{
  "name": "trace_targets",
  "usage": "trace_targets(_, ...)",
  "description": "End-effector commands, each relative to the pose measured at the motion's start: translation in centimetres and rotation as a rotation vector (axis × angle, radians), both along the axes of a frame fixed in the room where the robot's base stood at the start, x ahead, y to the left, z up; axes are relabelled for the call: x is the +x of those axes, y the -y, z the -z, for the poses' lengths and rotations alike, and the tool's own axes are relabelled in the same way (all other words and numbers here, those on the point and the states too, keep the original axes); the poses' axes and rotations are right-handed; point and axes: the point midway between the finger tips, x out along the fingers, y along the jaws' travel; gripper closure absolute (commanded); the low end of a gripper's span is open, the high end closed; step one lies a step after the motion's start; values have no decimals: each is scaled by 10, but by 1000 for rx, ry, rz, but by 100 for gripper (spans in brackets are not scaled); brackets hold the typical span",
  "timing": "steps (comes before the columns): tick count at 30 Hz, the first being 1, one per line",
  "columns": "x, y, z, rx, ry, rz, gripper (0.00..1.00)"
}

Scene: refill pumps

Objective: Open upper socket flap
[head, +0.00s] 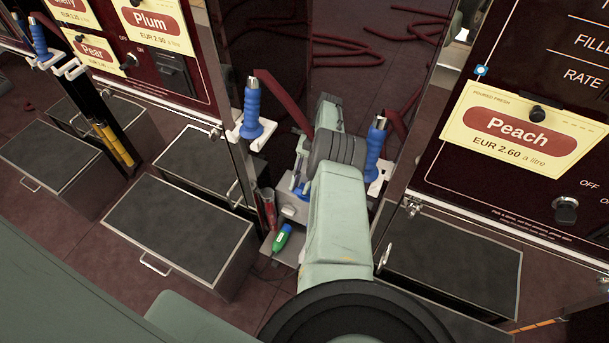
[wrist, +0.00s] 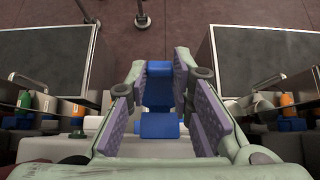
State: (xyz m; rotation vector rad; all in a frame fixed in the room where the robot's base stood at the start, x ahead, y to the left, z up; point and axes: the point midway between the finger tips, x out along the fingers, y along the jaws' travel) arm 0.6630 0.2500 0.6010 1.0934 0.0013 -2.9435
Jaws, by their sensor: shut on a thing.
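My gripper (wrist: 160,88) is shut on a blue piece (wrist: 158,82), which looks like a hinged socket flap and sits between the two purple pads. A second blue block (wrist: 160,125) lies just below it, on a pale grey housing. I cannot tell how far the flap is open. In the head view, my arm reaches down to a grey socket box (head: 291,209) between the two dark cabinets, and a bit of blue (head: 300,189) shows beside it. My fingertips are hidden there by the arm.
A green plug (head: 282,237) and a red cylinder (head: 268,207) are close left of the box. Blue-handled nozzles (head: 252,112) (head: 375,145) stand on both sides of my arm. Dark-topped boxes (head: 180,230) (head: 450,270) flank the narrow gap.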

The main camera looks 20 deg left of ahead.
Motion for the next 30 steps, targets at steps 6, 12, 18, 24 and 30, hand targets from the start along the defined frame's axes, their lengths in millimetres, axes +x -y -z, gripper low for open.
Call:
trace_targets(6, 2, -1, -1, 4, 7, 5, 100)
trace_targets(12, 2, -1, -1, 4, 7, 5, 100)
trace_targets(18, 1, -1, 0, 3, 3, 3, 66)
trace_targets(24, 0, 0, 0, 1, 0, 3, 58)
trace_targets(30, -1, 0, 0, 1, -2, 2, 58)
